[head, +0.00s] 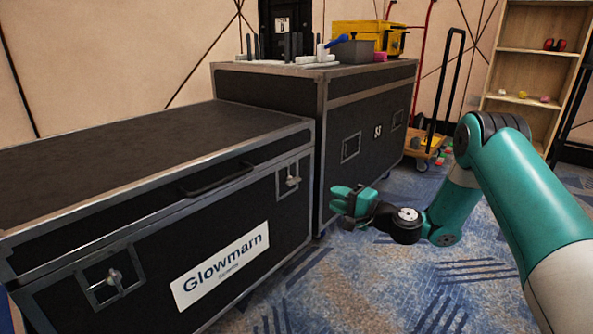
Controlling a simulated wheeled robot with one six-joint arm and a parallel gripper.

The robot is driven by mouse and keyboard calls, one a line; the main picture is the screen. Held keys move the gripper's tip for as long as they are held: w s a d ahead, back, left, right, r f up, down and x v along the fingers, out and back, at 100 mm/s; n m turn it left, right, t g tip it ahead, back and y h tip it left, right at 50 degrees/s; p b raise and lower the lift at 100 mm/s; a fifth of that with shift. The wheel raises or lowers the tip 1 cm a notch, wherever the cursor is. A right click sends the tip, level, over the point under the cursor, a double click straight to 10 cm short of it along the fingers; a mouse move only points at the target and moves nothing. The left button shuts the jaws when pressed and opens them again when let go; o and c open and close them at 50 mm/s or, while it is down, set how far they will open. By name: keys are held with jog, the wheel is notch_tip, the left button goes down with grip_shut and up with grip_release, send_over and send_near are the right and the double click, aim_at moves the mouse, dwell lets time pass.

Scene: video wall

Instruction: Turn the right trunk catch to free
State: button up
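The right trunk catch (289,181) is a small metal butterfly latch in a recessed plate near the right end of the front trunk (150,215). The left catch (114,277) sits in a similar plate at the lower left. The trunk is black with metal edges, and its lid is down. My gripper (338,203) is in front of the trunk's right end, to the right of the right catch and a little lower in the picture, apart from it. Its fingers point left, and their gap is too small to make out.
A taller black case (365,130) stands behind on the right, carrying a yellow toolbox (372,30) and a grey bin (353,51). A trolley (425,147) and a wooden shelf (538,50) stand further back. The blue patterned carpet (370,285) is clear in front.

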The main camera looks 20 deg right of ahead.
aim_at(296, 181)
jog(key=shift+p+x, duration=2)
jog(key=shift+x, duration=5.05)
jog(key=shift+s+f, duration=0.1)
jog(key=c, duration=0.6)
